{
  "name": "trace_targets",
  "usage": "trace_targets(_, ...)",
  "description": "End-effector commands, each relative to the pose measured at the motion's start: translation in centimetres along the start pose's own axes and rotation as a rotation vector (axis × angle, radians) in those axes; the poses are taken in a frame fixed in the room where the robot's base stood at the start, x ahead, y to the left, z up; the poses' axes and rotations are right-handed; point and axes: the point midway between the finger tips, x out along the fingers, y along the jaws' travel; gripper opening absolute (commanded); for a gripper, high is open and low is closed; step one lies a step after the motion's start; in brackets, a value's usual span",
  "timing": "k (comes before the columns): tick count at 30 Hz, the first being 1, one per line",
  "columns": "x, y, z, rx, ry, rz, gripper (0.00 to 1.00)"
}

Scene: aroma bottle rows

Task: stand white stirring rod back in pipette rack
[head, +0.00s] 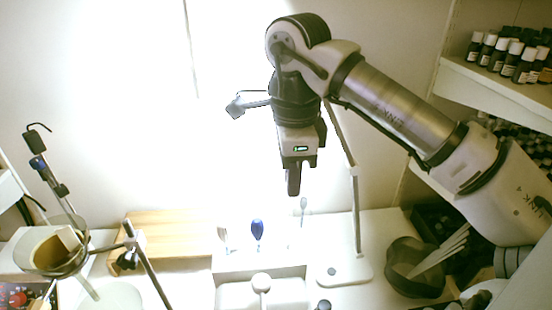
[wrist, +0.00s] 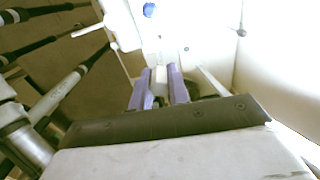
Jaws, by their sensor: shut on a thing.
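My gripper (head: 293,190) hangs pointing down above the back of the bench. In the wrist view its purple fingers (wrist: 159,88) are shut on a slim white piece, the white stirring rod (wrist: 160,76). Only a short part of the rod shows there, and I cannot make it out against the bright wall in the head view. The pipette rack (head: 258,268), a white box, stands on the bench below my gripper. A blue-bulbed pipette (head: 257,230) and a pale-topped one (head: 222,233) stand upright in it. The blue bulb also shows in the wrist view (wrist: 149,10).
A lamp stand (head: 356,215) rises right of the rack. A dark pot with white sticks (head: 413,268) is further right. A wooden box (head: 170,235) and a clamp stand (head: 150,268) are on the left. Bottle shelves (head: 500,78) line the right wall.

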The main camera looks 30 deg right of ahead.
Motion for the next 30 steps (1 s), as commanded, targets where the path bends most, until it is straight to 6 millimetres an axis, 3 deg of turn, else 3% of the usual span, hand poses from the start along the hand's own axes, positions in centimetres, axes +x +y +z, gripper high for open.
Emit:
trace_targets(17,0.2,0.0,0.1,-0.001,0.002,0.000,0.01)
trace_targets(30,2.9,0.0,0.1,-0.001,0.003,0.000,0.01)
